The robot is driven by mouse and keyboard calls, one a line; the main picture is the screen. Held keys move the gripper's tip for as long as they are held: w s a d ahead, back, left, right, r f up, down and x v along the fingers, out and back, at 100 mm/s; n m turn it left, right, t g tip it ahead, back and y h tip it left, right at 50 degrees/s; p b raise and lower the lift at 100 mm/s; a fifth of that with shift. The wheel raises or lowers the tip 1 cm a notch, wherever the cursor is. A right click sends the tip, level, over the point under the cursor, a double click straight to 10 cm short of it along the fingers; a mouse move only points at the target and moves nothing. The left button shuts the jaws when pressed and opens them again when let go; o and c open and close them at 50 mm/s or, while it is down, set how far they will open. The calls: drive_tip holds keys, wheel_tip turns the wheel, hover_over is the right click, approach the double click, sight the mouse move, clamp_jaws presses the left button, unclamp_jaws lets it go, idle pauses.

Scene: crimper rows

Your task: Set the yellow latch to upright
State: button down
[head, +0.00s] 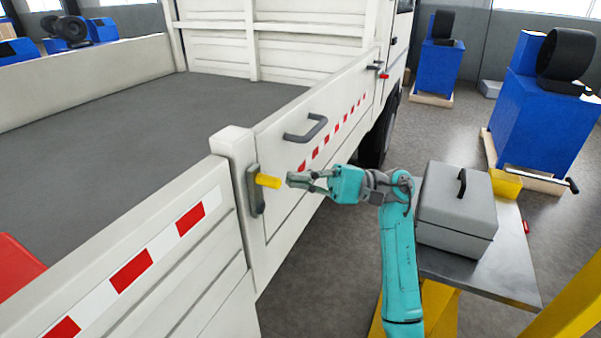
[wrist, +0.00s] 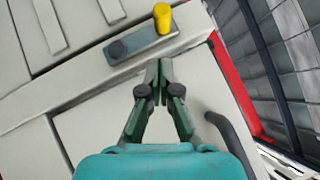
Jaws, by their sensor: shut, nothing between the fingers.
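The yellow latch grip (head: 267,181) sticks out from a grey latch bar (head: 254,199) on the truck's side, at the seam between post and side panel. The bar looks roughly upright, in line with the post edge, with the yellow grip on its upper part. In the wrist view the yellow grip (wrist: 162,18) is at the bar's right end and a dark round pivot (wrist: 117,48) at its left end. My gripper (head: 291,180) is shut and empty, just right of the yellow grip, with a small gap. Its fingertips (wrist: 158,66) show below the bar in the wrist view.
A dark grab handle (head: 306,129) juts from the side panel (head: 285,205) above my gripper; it also shows in the wrist view (wrist: 232,138). A grey toolbox (head: 456,210) stands on a bench (head: 500,272) to the right. Blue machines stand farther back.

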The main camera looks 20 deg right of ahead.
drive_tip(key=v, duration=1)
drive_tip(key=shift+f, duration=0.15)
drive_tip(key=s+a+f+n+t+h, duration=0.5)
drive_tip(key=s+f+n+t, duration=0.25)
drive_tip(key=n+t, duration=0.6)
drive_tip(key=s+a+f+n+t+h, duration=0.5)
drive_tip(key=s+f+n+t, duration=0.3)
drive_tip(key=n, duration=1.1)
drive_tip(key=s+f+m+g+h, duration=0.4)
drive_tip(key=s+f+m+h, duration=0.1)
drive_tip(key=s+m, duration=0.8)
drive_tip(key=s+a+f+m+g+h, duration=0.1)
drive_tip(key=s+f+m+g+h, duration=0.4)
drive_tip(key=s+m, duration=0.8)
drive_tip(key=shift+a+f+m+h, duration=0.15)
drive_tip(key=shift+f+m+h, duration=0.25)
drive_tip(key=shift+m+h, duration=0.3)
